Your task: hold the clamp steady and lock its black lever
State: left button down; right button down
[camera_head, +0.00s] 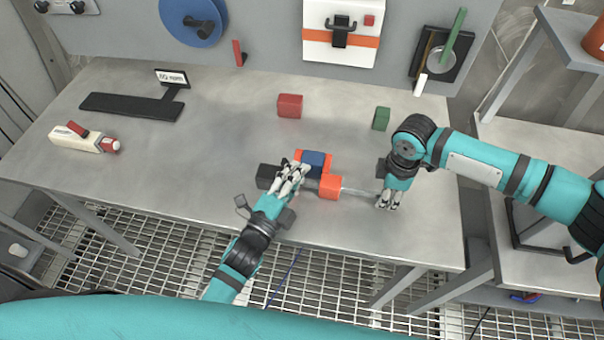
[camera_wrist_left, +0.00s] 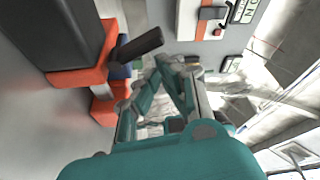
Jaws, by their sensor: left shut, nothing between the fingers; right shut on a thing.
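The clamp lies near the front of the steel table, with an orange body (camera_head: 330,187), a blue block (camera_head: 314,160) and a silver bar (camera_head: 358,192) reaching right. A black block (camera_head: 267,174) shows at its left end. In the left wrist view the clamp's orange part (camera_wrist_left: 92,76) is at left, with the black lever (camera_wrist_left: 138,47) sticking out towards the fingers. My left gripper (camera_head: 295,170) is shut and empty, over the clamp's left part and hiding some of it; its fingers show in the wrist view (camera_wrist_left: 178,66). My right gripper (camera_head: 388,203) is shut on the bar's right end.
A red block (camera_head: 290,106) and a green block (camera_head: 381,118) stand behind the clamp. A black stand with a sign (camera_head: 135,105) and a white-and-red tool (camera_head: 85,139) are at left. The table's front edge is close; its left middle is clear.

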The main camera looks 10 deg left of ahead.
pick_arm(q)
jog(key=shift+s, duration=0.1)
jog(key=v, duration=0.6)
jog(key=f+v, duration=0.1)
jog(key=v, duration=0.2)
jog(key=shift+s+f, duration=0.1)
jog(key=shift+s, duration=0.3)
jog(key=shift+d, duration=0.1)
pick_arm(e)
jog(key=c, duration=1)
grip_release()
